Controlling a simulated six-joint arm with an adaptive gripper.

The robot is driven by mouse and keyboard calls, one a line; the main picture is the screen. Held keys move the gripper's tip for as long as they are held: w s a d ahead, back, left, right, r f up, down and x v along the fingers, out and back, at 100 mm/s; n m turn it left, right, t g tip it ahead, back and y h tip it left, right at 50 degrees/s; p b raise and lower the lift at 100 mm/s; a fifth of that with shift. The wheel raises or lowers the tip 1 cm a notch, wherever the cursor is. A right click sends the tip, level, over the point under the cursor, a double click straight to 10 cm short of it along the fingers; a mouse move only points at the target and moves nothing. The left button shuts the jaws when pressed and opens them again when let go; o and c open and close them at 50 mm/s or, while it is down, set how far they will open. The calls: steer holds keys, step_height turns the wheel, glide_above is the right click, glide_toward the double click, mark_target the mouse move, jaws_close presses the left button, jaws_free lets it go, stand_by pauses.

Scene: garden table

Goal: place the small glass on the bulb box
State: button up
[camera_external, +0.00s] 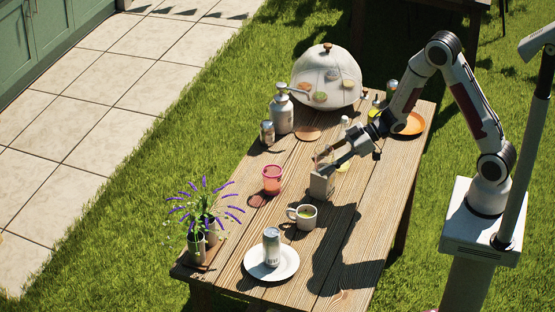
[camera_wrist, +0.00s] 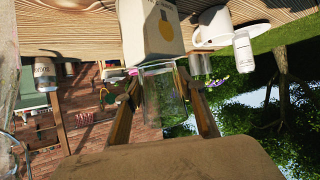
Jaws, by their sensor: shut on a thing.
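The bulb box (camera_external: 321,187) stands upright on the wooden table in the external view. In the wrist view the box (camera_wrist: 150,28) shows a yellow bulb picture at the top of the frame. My gripper (camera_external: 324,164) is just above the box, tilted down from the right. In the wrist view my gripper (camera_wrist: 163,97) has its two fingers on either side of the clear small glass (camera_wrist: 160,95) and is shut on it. The glass is close to the box's top edge; I cannot tell whether they touch.
A pink tumbler (camera_external: 272,180) and a white mug (camera_external: 302,216) stand near the box. A metal dispenser (camera_external: 281,112) and a pale dome (camera_external: 325,72) stand farther back. Bare table lies right of the box.

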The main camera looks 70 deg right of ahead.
steer(key=shift+f, duration=0.1)
steer(key=o, duration=1.2)
steer(key=shift+v, duration=6.1)
